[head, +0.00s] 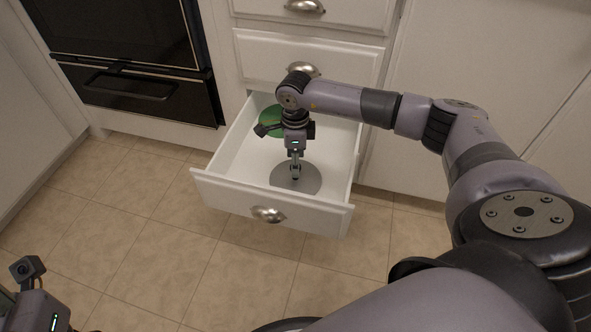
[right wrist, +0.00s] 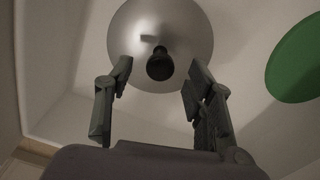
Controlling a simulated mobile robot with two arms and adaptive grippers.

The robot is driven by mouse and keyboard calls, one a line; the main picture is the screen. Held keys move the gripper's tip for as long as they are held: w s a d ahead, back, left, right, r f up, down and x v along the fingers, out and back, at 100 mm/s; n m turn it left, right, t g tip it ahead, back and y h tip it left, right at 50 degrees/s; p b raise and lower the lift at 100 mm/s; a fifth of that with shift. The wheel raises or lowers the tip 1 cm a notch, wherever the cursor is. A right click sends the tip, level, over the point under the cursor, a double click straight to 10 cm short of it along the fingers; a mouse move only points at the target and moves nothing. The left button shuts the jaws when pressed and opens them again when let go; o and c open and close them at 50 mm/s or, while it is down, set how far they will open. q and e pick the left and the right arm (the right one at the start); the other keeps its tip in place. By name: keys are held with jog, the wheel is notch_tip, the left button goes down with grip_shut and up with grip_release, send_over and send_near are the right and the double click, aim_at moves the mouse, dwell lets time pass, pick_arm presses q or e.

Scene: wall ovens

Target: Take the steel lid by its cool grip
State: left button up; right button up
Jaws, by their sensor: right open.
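The steel lid (head: 308,180) is a round grey disc lying in the front part of the open white drawer. In the right wrist view the steel lid (right wrist: 190,32) has a black knob, its cool grip (right wrist: 160,64), near the middle. My right gripper (head: 295,176) is over the lid, pointing down. In the right wrist view my right gripper (right wrist: 157,75) is open, with the fingers apart on either side of the knob in the picture. I cannot tell whether they touch it. My left arm shows at the lower left of the head view, with its fingertips out of the picture.
A green round object (head: 270,118) lies at the back of the drawer (head: 228,165), and it shows at the right of the right wrist view (right wrist: 296,65). The drawer walls surround both. Black ovens (head: 130,85) stand at the left. The tiled floor (head: 150,220) before the drawer is clear.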

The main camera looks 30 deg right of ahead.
aim_at(309, 182)
notch_tip(309, 182, down, 3)
jog(key=shift+r+b, duration=0.1)
jog(key=shift+b, duration=0.35)
jog(key=shift+c, duration=0.3)
grip_shut()
